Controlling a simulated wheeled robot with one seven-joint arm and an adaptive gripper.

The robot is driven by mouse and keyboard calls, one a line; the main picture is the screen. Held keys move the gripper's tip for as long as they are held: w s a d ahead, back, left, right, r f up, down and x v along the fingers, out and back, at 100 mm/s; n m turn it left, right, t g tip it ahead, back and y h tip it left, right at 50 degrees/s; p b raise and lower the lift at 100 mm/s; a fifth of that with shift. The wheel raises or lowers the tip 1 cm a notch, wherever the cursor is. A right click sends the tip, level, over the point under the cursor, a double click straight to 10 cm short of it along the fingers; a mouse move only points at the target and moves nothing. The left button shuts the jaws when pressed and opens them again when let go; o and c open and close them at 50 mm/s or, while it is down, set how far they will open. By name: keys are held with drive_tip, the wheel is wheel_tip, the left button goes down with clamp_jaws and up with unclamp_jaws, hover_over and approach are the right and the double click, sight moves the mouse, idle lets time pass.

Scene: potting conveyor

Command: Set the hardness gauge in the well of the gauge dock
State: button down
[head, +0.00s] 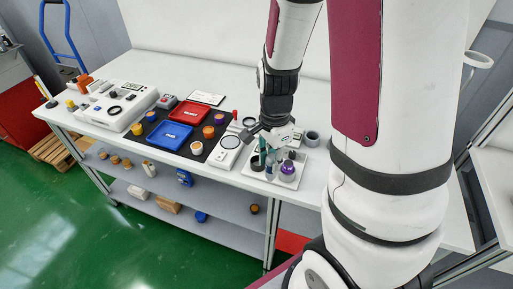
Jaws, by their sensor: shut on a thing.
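My gripper (263,138) is over the right part of the white bench, above a pale tray, with its fingers pointing down and left. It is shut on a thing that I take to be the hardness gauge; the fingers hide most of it. A slim teal shape (263,151) shows just below the fingertips, and I cannot tell whether it is held or stands behind. A black ring (257,163) sits below the gripper. I cannot tell which of these is the gauge dock's well.
The tray (288,184) holds a purple-based bottle (288,171) and other small bottles close under my gripper. Blue (169,135) and red (189,112) trays and small cups occupy the dark mat to the left.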

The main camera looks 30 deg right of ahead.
drive_tip(key=shift+w+d+f+p, duration=0.1)
drive_tip(key=shift+w+d+f, duration=0.15)
drive_tip(key=shift+w+f, duration=0.9)
drive_tip(key=shift+w+d+f+p, duration=0.1)
drive_tip(key=shift+w+d+f, duration=0.15)
drive_tip(key=shift+w, duration=1.65)
drive_tip(key=shift+w+d+f+p, duration=0.1)
drive_tip(key=shift+w+d+f, duration=0.1)
drive_tip(key=shift+w+f, duration=1)
drive_tip(key=shift+w+r, duration=0.35)
drive_tip(key=shift+f, duration=0.15)
drive_tip(key=c, duration=1.3)
unclamp_jaws()
